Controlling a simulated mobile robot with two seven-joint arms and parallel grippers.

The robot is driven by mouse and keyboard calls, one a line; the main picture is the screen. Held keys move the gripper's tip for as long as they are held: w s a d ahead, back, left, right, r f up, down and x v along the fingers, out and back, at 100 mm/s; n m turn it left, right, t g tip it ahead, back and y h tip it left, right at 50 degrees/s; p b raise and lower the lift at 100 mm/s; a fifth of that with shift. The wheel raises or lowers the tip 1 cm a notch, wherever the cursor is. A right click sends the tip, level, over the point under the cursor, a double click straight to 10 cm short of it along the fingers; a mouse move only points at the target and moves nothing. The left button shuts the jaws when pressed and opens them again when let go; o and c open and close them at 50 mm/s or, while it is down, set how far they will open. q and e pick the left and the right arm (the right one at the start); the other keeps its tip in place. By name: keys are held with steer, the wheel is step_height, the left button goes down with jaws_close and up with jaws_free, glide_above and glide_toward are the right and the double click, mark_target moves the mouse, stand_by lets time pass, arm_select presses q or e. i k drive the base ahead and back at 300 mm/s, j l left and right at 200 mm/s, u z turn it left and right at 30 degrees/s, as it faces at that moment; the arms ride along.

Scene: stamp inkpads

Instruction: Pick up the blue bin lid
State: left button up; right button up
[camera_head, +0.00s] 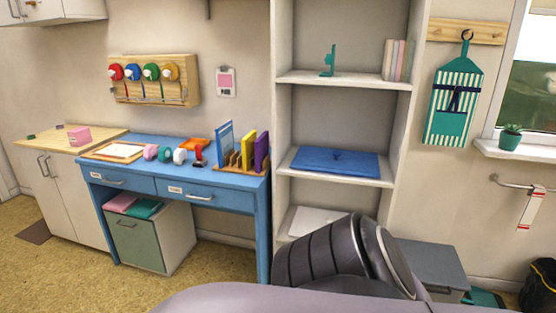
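A flat blue panel with a small raised knob in its middle, which looks like the blue bin lid (310,161), lies flat on a middle shelf of the tall white shelf unit (283,120). It lies across most of the shelf's width, and nothing rests on it. Neither of my grippers shows. A dark ribbed arm part of mine fills the bottom middle and hides the lower right of the shelf unit.
Left of the unit stands a blue desk (240,200) with stamps, inkpads and upright books. A shelf (345,80) above the lid holds a teal item and books. A grey cabinet (436,262) stands low at right. Floor is open at front left.

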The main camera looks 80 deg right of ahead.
mark_target(310, 158)
steer(key=z, duration=3)
steer(key=i+j, duration=0.2)
steer(key=i, duration=0.5)
steer(key=i+j+u, duration=0.15)
steer(key=i, duration=0.6)
